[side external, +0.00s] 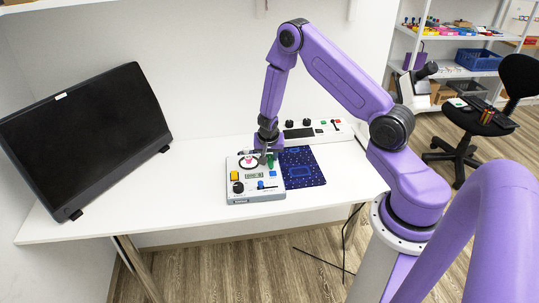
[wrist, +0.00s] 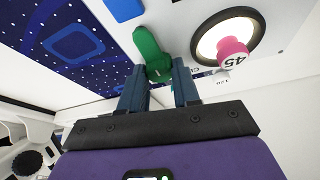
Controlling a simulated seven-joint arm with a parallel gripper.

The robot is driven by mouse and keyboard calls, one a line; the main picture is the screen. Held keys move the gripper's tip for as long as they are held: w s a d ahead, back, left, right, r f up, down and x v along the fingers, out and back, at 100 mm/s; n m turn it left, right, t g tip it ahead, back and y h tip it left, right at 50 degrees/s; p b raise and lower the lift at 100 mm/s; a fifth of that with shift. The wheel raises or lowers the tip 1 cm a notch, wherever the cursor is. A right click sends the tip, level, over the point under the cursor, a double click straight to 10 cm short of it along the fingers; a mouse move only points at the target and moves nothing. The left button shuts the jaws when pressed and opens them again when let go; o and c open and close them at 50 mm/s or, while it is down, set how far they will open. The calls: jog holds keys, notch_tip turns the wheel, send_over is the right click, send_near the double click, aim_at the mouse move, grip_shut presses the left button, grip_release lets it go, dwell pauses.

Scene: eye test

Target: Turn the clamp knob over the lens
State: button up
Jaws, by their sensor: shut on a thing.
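The lens (wrist: 208,45) is a pale round disc in a dark ring on a white device. It also shows in the side view on the device panel (side external: 274,195). A pink piece marked 45 (wrist: 233,52) stands at the lens; in the side view it is a small pink spot (side external: 249,161). A green lever-like knob (wrist: 148,45) sits beside the lens, with partly hidden letters like "CL" near it. My gripper (wrist: 159,72) has its two dark blue fingers on either side of the green knob's near end, shut on it. In the side view my gripper (side external: 264,155) is over the device's back right.
The device carries a yellow button (side external: 234,176), a black knob (side external: 238,187) and a blue control (side external: 261,185). A dark blue patterned mat (side external: 304,168) lies to its right. A white control box (side external: 312,131) stands behind. A large black monitor (side external: 85,135) stands left. Bare table lies between.

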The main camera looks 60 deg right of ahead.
jog(key=shift+a, duration=0.1)
jog(key=m+g, duration=0.1)
jog(key=m, duration=0.3)
jog(key=shift+w+m+g+h, duration=0.15)
jog(key=shift+m+g+h, duration=0.15)
jog(key=shift+g, duration=0.1)
jog(key=m, duration=0.2)
jog(key=m+g, duration=0.1)
jog(key=m, duration=0.1)
jog(key=shift+w+g, duration=0.1)
jog(key=shift+g, duration=0.2)
jog(key=m, duration=0.2)
jog(key=m+g, duration=0.1)
jog(key=m, duration=0.2)
jog(key=shift+w+g+y, duration=0.15)
jog(key=shift+g+y, duration=0.15)
jog(key=shift+y, duration=0.1)
jog(key=m+g+y, duration=0.1)
jog(key=m, duration=0.3)
jog(key=shift+d+m, duration=0.2)
jog(key=shift+m, duration=0.1)
jog(key=o, duration=0.8)
jog(key=shift+c, duration=0.2)
jog(key=shift+r, duration=0.1)
